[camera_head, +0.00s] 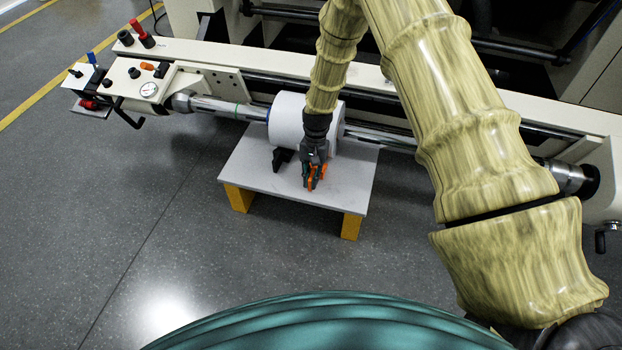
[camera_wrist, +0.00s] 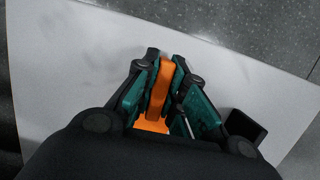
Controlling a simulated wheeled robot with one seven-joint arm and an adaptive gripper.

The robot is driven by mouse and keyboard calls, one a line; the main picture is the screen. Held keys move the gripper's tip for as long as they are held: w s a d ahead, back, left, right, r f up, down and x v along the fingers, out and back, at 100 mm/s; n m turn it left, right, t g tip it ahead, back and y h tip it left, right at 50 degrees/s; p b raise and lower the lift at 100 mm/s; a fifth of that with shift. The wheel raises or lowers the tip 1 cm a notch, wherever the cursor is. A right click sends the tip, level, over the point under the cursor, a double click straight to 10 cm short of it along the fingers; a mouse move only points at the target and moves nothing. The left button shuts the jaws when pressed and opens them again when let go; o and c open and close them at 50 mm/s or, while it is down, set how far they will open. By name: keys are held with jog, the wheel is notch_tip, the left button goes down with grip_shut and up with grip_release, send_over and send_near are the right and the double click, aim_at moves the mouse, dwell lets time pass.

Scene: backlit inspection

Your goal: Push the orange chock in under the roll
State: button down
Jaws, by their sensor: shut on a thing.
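The orange chock (camera_head: 316,171) is between the fingers of my gripper (camera_head: 313,184), just in front of the white roll (camera_head: 286,124). In the wrist view the chock (camera_wrist: 157,92) shows as an orange upright part with a wider orange part below, partly hidden by the teal fingers of my gripper (camera_wrist: 161,62). My gripper is shut on it, low over the grey platform top (camera_head: 345,190). The roll sits on a metal shaft (camera_head: 382,138) and is partly hidden behind my arm. Whether the chock touches the roll or the platform cannot be told.
A black chock-like block (camera_head: 282,158) stands at the roll's front left; a dark block also shows in the wrist view (camera_wrist: 246,126). The platform has yellow legs (camera_head: 239,198). The platform's front is clear.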

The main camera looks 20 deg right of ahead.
jog(key=shift+w+d, duration=0.45)
jog(key=shift+w, duration=0.15)
dwell(0.5)
jog(key=c, duration=1.4)
grip_release()
jog(key=shift+r, duration=0.1)
